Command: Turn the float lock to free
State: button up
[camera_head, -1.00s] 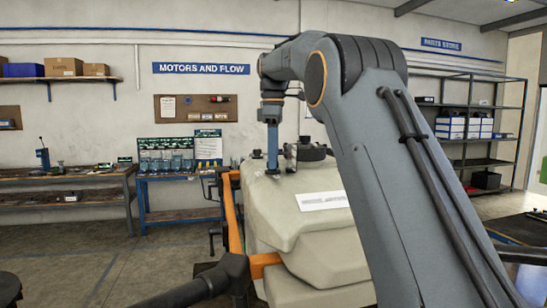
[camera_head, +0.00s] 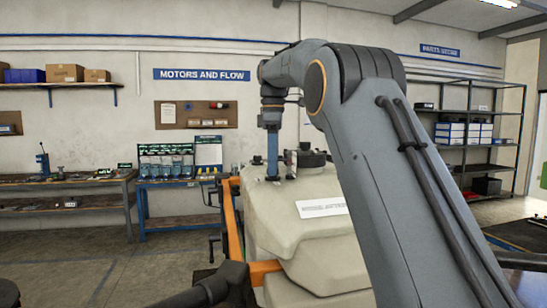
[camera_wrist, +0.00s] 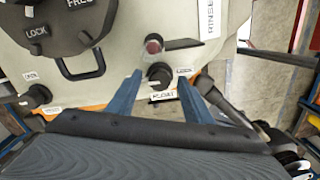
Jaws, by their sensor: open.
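The float lock is a small black knob (camera_wrist: 159,74) above a white FLOAT label (camera_wrist: 163,95) on a pale tank (camera_head: 290,225). In the wrist view it sits between the two blue fingertips of my gripper (camera_wrist: 160,76), which are open with a gap visible on both sides. I cannot tell its exact pointer angle. A small label (camera_wrist: 185,70) lies to its right, too blurred to read surely. In the head view my gripper (camera_head: 272,172) points down at the tank's top, and the knob itself is not distinguishable there.
A clear, red-topped knob (camera_wrist: 153,43) stands just above the float knob. A large black dial (camera_wrist: 70,22) with LOCK and FREE labels and another small black knob (camera_wrist: 38,95) are to the left. A dark hose fitting (camera_wrist: 222,98) is close to the right finger.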

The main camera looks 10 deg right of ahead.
notch_tip(320, 180, up, 7)
jog(key=shift+f, duration=0.2)
jog(key=shift+r, duration=0.5)
jog(key=shift+d, duration=0.1)
